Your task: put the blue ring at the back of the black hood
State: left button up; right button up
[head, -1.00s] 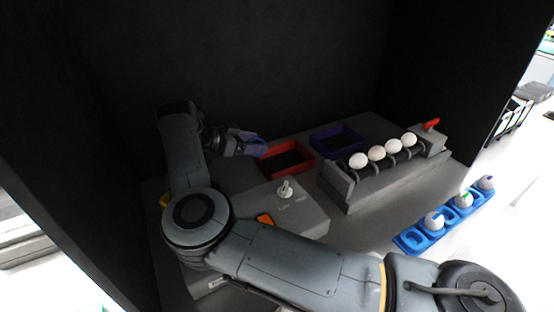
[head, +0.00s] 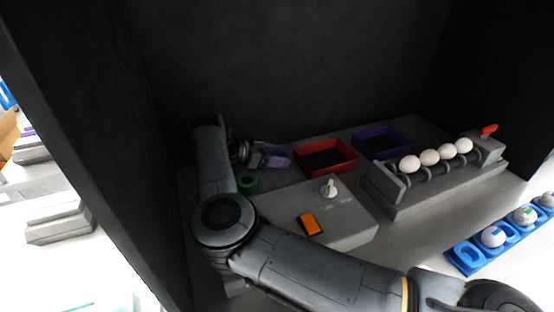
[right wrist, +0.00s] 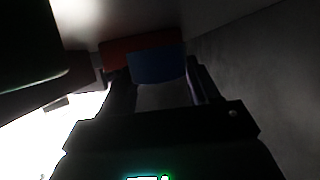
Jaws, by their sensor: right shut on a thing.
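My right gripper (head: 280,158) is shut on the blue ring (right wrist: 157,65), which shows as a curved blue band between its fingertips in the right wrist view. In the head view the ring is hard to separate from the bluish-purple fingertips. The gripper is at the back of the black hood (head: 290,65), left of the red tray (head: 345,169) and close to the rear wall. I cannot tell whether the ring touches the surface below. My left gripper is not in view.
A green ring (head: 247,183) lies beside my right forearm. A grey box (head: 350,228) with a knob and orange switch stands in front. A purple tray (head: 399,151), a roller rack with several white eggs (head: 429,158) and a blue egg holder (head: 466,257) are to the right.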

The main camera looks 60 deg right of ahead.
jog(key=shift+f, duration=0.3)
jog(key=shift+f, duration=0.8)
jog(key=o, duration=1)
jog(key=shift+f, duration=0.1)
jog(key=shift+o, duration=0.2)
jog(key=shift+r, duration=0.5)
jog(key=v, duration=0.3)
jog(key=r+p+v, duration=0.1)
jog(key=v, duration=0.1)
jog(key=shift+w+a, duration=0.1)
jog(key=shift+w, duration=0.1)
jog(key=shift+p+v, duration=0.55)
jog(key=shift+v, duration=0.5)
jog(key=shift+s+r, duration=0.1)
